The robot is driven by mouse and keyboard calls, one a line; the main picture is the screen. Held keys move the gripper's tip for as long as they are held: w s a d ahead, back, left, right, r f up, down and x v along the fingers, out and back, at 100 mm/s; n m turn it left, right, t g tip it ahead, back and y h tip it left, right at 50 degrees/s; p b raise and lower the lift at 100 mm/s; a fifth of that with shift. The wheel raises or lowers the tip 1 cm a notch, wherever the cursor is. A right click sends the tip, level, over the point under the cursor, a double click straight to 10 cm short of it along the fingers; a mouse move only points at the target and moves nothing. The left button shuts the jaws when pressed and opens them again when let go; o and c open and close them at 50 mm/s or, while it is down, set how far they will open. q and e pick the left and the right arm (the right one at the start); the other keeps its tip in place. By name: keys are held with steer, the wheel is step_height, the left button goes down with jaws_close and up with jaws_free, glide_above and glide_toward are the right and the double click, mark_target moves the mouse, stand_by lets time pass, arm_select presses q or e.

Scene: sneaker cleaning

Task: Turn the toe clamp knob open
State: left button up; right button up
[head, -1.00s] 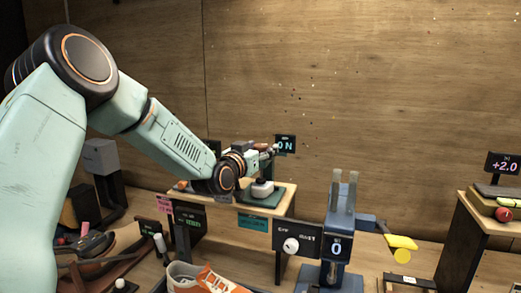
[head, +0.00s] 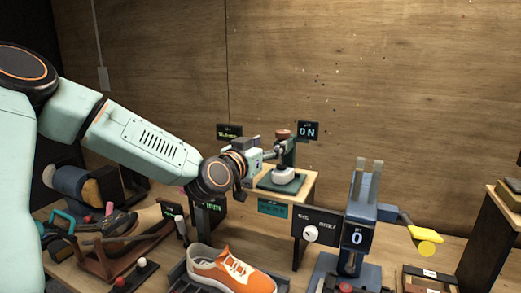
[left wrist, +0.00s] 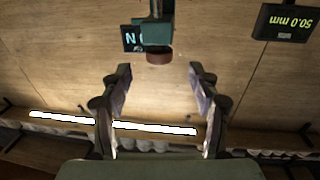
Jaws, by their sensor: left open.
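A brown round knob (head: 283,134) tops a teal post at the back of the raised wooden stand, beside a display reading 0 N; I take it for the toe clamp knob. Below it, a white pad (head: 284,173) rests over a green base. In the left wrist view the brown knob (left wrist: 159,57) shows upside down, just beyond and between my fingertips. My left gripper (left wrist: 160,72) is open and empty, apart from the knob as far as I can tell. In the head view my left gripper (head: 270,153) is small and partly merges with the clamp. My right gripper is not in view.
An orange sneaker (head: 235,270) sits in front of the stand. A white knob (head: 311,233) is on a dark panel near a blue device (head: 362,212) with a 0 display. A display (left wrist: 287,22) reads 50.0 mm.

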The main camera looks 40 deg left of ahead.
arm_select(q)
steer(key=shift+s+d, duration=0.2)
steer(key=shift+s, duration=1.5)
steer(key=shift+s+r, duration=0.1)
steer(key=shift+s, duration=0.05)
